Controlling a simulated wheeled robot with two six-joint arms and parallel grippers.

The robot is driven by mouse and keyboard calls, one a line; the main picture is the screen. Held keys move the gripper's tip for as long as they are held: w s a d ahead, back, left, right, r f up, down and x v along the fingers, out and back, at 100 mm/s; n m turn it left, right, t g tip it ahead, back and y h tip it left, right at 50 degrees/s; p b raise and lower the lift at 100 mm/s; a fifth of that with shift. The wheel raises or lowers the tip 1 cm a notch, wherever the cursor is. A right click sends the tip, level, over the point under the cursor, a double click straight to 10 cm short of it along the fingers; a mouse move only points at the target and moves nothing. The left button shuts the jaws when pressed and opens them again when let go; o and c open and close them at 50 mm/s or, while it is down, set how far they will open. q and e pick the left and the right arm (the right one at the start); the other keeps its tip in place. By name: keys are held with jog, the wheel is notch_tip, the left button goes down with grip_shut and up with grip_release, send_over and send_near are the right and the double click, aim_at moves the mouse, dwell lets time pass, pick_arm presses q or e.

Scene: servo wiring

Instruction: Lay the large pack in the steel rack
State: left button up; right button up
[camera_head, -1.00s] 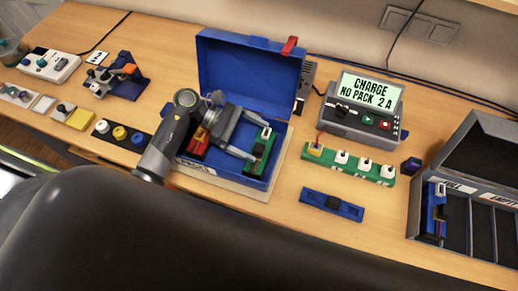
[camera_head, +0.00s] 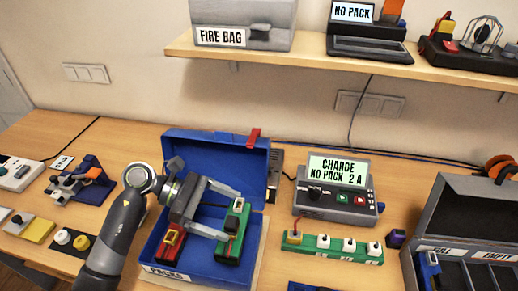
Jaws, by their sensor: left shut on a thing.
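The open blue box (camera_head: 259,232), with a label on its front, holds a green pack (camera_head: 228,248) on its right side and a red pack (camera_head: 169,256) on its left. My left gripper (camera_head: 232,214) reaches over the box, its two fingers closed on the upper part of the green pack, which is still inside the box. The steel rack (camera_head: 480,212) stands at the far right with its lid up and labels reading FULL and EMPTY. A blue pack (camera_head: 427,275) stands in its leftmost slot. My right gripper is not in view.
A charger (camera_head: 330,205) reading "CHARGE NO PACK 2 A" and a green strip with white plugs (camera_head: 335,252) lie between box and rack. A blue bar (camera_head: 312,287) is at the bottom edge. A shelf (camera_head: 290,52) with a fire bag (camera_head: 242,22) hangs above.

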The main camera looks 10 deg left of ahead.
pick_arm(q)
jog(key=s+a+r+n+t+y+b, duration=0.1)
jog(key=a+r+n+t+y, duration=0.1)
jog(key=a+n+t, duration=0.3)
jog(key=shift+s+a+r+n+t, duration=0.2)
jog(key=shift+r+n+t, duration=0.35)
jog(key=shift+n+t, duration=0.85)
jog(key=shift+m, duration=0.3)
jog(key=w+d+f+m+g+h+p, duration=0.1)
jog(key=d+f+m+g+h, duration=0.1)
jog(key=d+m+g, duration=0.3)
jog(key=f+m+g, duration=0.1)
jog(key=m+g, duration=0.1)
jog(key=shift+w+d+g, duration=0.2)
jog(key=shift+d+g, duration=0.05)
jog(key=shift+g, duration=0.15)
